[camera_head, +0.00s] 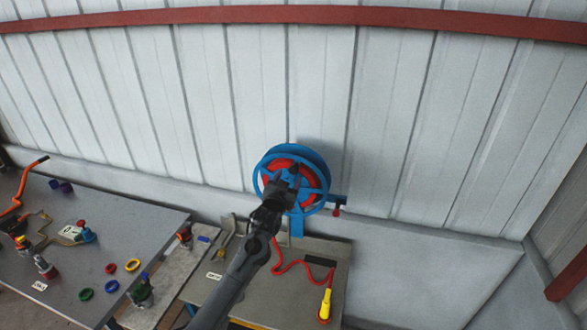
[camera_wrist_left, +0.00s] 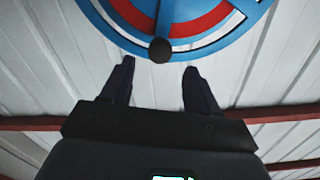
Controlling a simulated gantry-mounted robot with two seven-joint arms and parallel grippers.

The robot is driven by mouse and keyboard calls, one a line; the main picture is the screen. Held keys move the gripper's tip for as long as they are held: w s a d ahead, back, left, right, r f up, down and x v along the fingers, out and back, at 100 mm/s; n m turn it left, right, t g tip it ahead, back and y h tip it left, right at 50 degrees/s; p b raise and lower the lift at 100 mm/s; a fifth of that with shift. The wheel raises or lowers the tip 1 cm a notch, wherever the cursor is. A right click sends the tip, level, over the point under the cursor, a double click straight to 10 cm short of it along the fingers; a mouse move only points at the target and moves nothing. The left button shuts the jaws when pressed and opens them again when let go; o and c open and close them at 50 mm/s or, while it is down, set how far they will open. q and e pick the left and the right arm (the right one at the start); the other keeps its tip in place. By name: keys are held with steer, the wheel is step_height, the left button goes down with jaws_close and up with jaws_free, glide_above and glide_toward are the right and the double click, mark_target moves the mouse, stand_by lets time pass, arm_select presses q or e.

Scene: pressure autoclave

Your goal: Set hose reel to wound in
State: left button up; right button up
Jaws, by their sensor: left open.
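The hose reel (camera_head: 312,158) is a blue wheel with red hose wound on it, mounted in front of the white wall. The red hose (camera_head: 303,264) hangs out below it and lies on the grey bench, ending at a yellow nozzle (camera_head: 325,303). My left gripper (camera_head: 291,182) is in front of the reel's face and hides part of it. In the left wrist view my left gripper (camera_wrist_left: 158,72) is open, with a dark round knob (camera_wrist_left: 160,50) on the blue rim just beyond and between its fingertips. No grip on the knob shows. My right gripper is out of view.
The grey bench (camera_head: 258,290) stands under the reel. A larger grey table (camera_head: 140,240) at left carries valves, coloured rings and an orange-handled tool. A short blue arm with a red end (camera_head: 337,210) sticks out right of the reel. The wall at right is clear.

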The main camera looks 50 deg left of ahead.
mark_target(293, 171)
arm_select(q)
steer(key=shift+p+x, duration=0.8)
steer(key=shift+x, duration=2.7)
steer(key=shift+f, duration=0.1)
jaws_close()
